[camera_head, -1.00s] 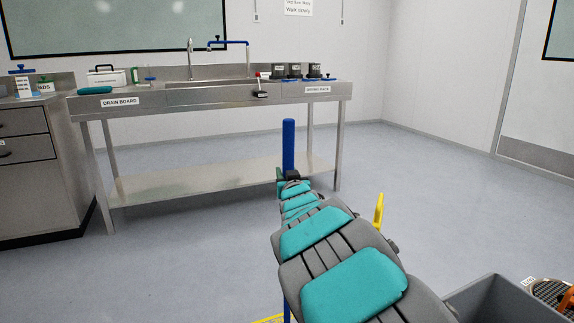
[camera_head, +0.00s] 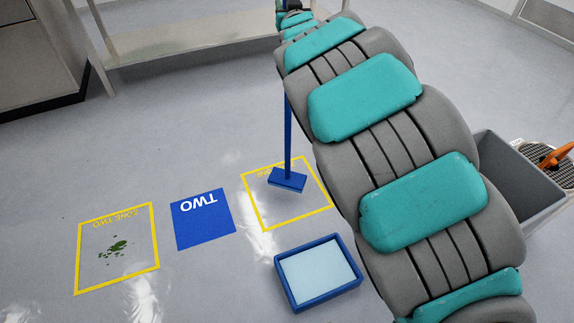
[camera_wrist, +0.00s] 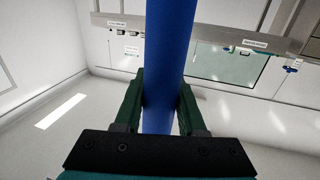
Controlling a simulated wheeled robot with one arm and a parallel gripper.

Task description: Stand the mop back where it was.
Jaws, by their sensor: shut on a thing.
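The mop (camera_head: 287,140) has a blue handle and a flat blue head (camera_head: 287,180). In the head view it hangs nearly upright, with its head over the yellow-outlined zone (camera_head: 327,206) whose label is partly hidden. I cannot tell whether the head touches the floor. My gripper (camera_wrist: 160,108) is shut on the mop's blue handle (camera_wrist: 168,40) in the wrist view, a dark green finger on each side. In the head view the gripper is at the top edge, mostly cut off.
A yellow-outlined ZONE TWO (camera_head: 78,262) with a green spill (camera_head: 118,248) lies at left. A blue TWO mat (camera_head: 203,218) lies between the zones. A blue-rimmed tray (camera_head: 297,303) is in front. A grey bin (camera_head: 508,172) stands right. A bench shelf (camera_head: 170,38) is behind.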

